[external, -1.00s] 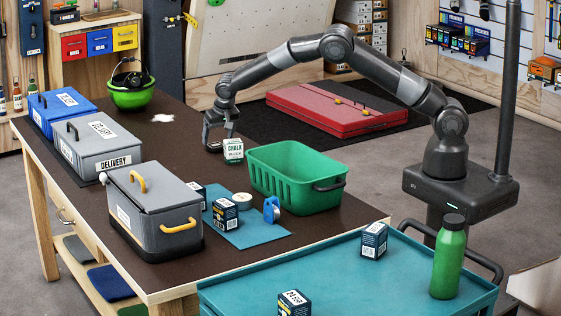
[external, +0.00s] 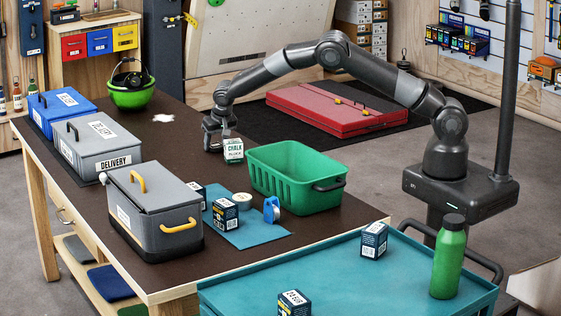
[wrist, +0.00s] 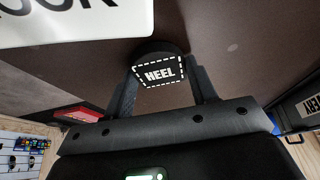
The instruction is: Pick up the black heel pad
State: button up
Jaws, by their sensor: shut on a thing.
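The black heel pad (wrist: 160,71) shows in the wrist view with the white word HEEL and a dashed outline. It sits between the two fingers of my gripper (wrist: 163,84), which is shut on it. In the external view my gripper (external: 213,148) is low at the brown table, just left of the white chalk block box. The pad cannot be made out clearly there, and whether it touches the table is hard to tell.
The chalk box (external: 233,150) stands close beside my gripper. A green basket (external: 295,180) is to its right. Grey delivery boxes (external: 155,212) and a blue mat (external: 250,232) with small boxes are nearer. The table's middle (external: 160,145) is clear.

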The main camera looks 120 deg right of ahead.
jog(key=shift+c, duration=0.8)
